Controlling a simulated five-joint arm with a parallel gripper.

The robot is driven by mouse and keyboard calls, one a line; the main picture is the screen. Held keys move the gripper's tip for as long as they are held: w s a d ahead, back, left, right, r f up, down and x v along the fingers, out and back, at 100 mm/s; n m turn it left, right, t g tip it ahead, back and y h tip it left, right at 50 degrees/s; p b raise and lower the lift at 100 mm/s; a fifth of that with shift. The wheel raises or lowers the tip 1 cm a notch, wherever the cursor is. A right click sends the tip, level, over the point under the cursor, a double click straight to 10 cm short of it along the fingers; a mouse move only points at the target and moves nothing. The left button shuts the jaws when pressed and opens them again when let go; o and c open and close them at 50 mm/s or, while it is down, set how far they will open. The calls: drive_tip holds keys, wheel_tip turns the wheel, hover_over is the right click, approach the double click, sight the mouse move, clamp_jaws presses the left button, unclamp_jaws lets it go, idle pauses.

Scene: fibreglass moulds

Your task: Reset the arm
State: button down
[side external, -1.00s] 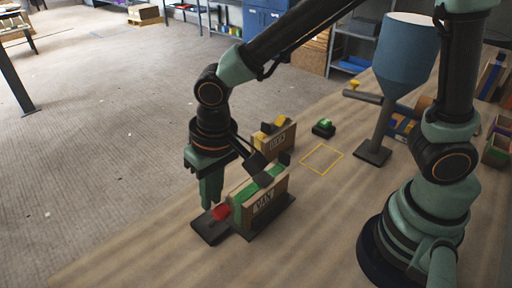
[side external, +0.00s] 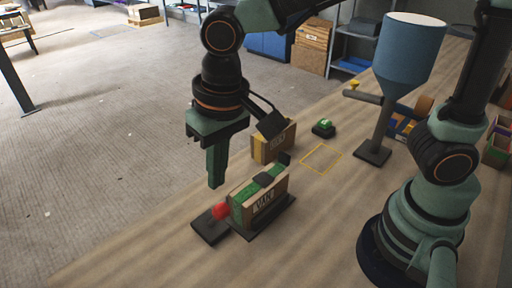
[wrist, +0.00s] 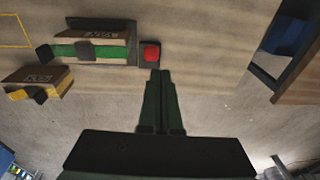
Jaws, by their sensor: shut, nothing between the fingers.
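My gripper (side external: 215,168) is shut and empty, pointing down above the table, a little above and to the left of the red piece in the side view. In the wrist view its closed fingers (wrist: 160,85) reach toward the red piece (wrist: 151,53) without visibly holding it. The red piece (side external: 221,210) sits on a dark base (side external: 208,228) beside a wooden mould with green parts (side external: 260,196), which is labelled and has a dark clamp on top. A second wooden mould with yellow parts (side external: 268,146) stands behind it, partly hidden by my wrist.
A blue hopper on a stand (side external: 408,50) rises at the back right. A small green-topped block (side external: 324,128) and a yellow outlined square (side external: 321,158) lie on the table (side external: 310,240). Bins stand at the far right. The front of the table is clear.

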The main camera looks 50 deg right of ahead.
drive_tip(key=d+r+t, duration=0.2)
drive_tip(key=d, duration=0.9)
drive_tip(key=d+r+t, duration=0.2)
drive_tip(key=d+r, duration=0.1)
drive_tip(key=d, duration=0.8)
drive_tip(key=shift+d+t+h, duration=0.3)
drive_tip(key=shift+d+h, duration=0.1)
